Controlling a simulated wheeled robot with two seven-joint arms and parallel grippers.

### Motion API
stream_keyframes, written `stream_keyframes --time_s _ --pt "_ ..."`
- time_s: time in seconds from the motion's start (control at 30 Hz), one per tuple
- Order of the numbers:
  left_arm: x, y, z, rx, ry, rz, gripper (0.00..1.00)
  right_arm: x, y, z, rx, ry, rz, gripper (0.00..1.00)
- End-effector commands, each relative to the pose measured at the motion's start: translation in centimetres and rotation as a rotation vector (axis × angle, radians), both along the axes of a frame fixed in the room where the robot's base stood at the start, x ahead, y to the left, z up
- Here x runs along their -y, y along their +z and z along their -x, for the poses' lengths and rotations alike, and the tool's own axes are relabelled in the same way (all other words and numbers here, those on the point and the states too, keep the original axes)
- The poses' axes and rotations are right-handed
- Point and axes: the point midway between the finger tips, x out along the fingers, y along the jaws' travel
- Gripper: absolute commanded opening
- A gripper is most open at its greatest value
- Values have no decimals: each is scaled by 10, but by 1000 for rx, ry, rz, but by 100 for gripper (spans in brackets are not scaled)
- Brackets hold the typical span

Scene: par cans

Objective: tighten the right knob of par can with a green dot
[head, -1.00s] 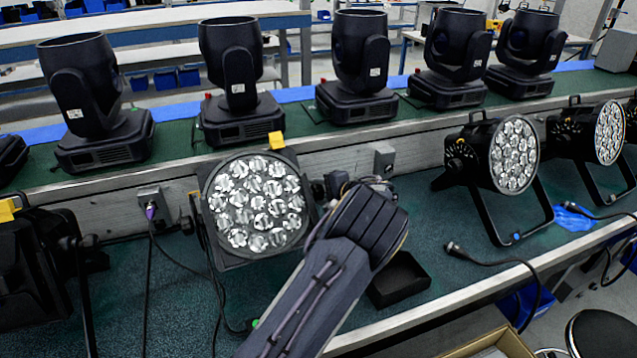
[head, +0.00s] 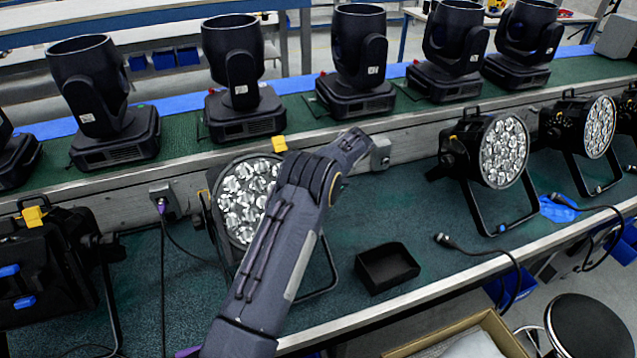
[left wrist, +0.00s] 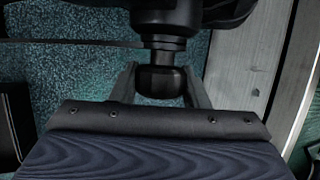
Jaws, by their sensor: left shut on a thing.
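The par can (head: 243,190) with the lit-looking round lens face stands on the near bench, left of centre in the head view. My left arm crosses in front of its right side and hides its right knob and the foot where the green dot was. In the left wrist view a black knob (left wrist: 160,80) on a short stem sits between the two fingers of my left gripper (left wrist: 160,72), which is shut on it. In the head view the fingers cannot be made out. My right gripper is in neither view.
A black open tray (head: 387,268) lies on the bench right of my arm. More par cans (head: 503,152) stand to the right and a black lamp (head: 50,270) to the left. Moving heads (head: 357,65) line the raised shelf behind. A cable (head: 475,255) lies near the front edge.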

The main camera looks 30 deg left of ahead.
Motion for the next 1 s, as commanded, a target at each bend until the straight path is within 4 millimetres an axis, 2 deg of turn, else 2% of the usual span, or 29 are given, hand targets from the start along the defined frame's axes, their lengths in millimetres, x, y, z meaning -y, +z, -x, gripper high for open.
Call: stream_keyframes --time_s 0.63,0.67,0.8,1.0 --pt "0 -1 0 -33 0 38 18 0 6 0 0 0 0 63" --pt "0 -1 0 -33 0 38 44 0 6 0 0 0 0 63" --pt "0 -1 0 -33 0 38 62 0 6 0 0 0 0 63" --pt "0 0 0 -32 0 37 63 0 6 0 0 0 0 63"
